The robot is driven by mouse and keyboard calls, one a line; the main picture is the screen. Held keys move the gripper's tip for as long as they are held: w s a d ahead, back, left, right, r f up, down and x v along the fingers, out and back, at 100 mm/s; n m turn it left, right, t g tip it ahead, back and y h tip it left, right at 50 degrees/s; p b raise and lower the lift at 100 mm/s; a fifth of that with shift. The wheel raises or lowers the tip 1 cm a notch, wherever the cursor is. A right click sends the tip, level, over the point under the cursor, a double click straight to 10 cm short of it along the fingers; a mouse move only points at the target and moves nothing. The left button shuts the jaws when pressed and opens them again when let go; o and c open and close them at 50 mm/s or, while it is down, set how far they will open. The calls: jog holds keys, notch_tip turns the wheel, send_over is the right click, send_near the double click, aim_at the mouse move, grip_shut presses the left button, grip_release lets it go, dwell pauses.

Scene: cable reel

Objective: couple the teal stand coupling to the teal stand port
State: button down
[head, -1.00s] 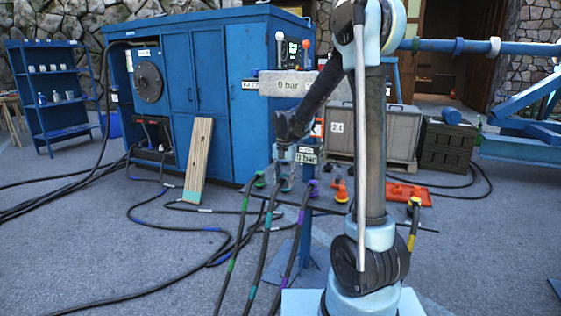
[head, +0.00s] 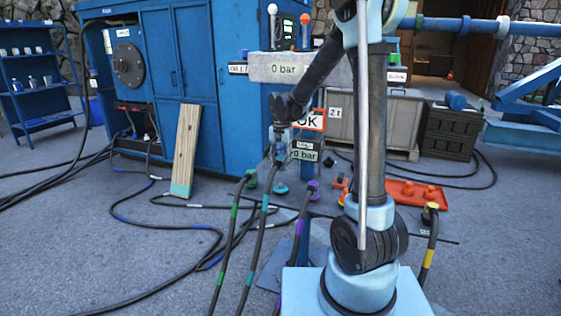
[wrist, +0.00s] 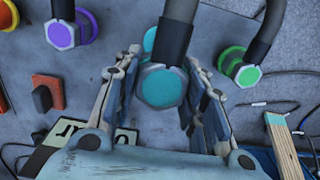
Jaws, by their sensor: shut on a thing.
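My gripper (head: 281,140) is shut on the teal stand coupling (wrist: 160,88), which shows its teal hex face between the two fingers in the wrist view. A black hose runs from it, and in the head view this hose (head: 258,228) has teal bands and drops to the front. A teal round piece (head: 280,188) lies below my gripper in the head view. Part of a teal round piece (wrist: 150,40) also shows behind the held coupling in the wrist view. I cannot tell whether either piece is the teal stand port. The fingers hide the coupling's sides.
A purple coupling (wrist: 62,35) and a green coupling (wrist: 240,72) flank the held one on their own hoses. A stand sign (head: 304,155) reads 0 bar. A wooden plank (head: 187,150) leans on the blue cabinet (head: 180,60). An orange tray (head: 415,194) lies right of my arm.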

jog(key=shift+a+f, duration=0.1)
jog(key=shift+f, duration=4.05)
jog(key=shift+f, duration=0.4)
jog(key=c, duration=0.9)
grip_release()
jog(key=shift+c, duration=0.2)
notch_tip(320, 180, up, 12)
jog(key=shift+f, duration=0.1)
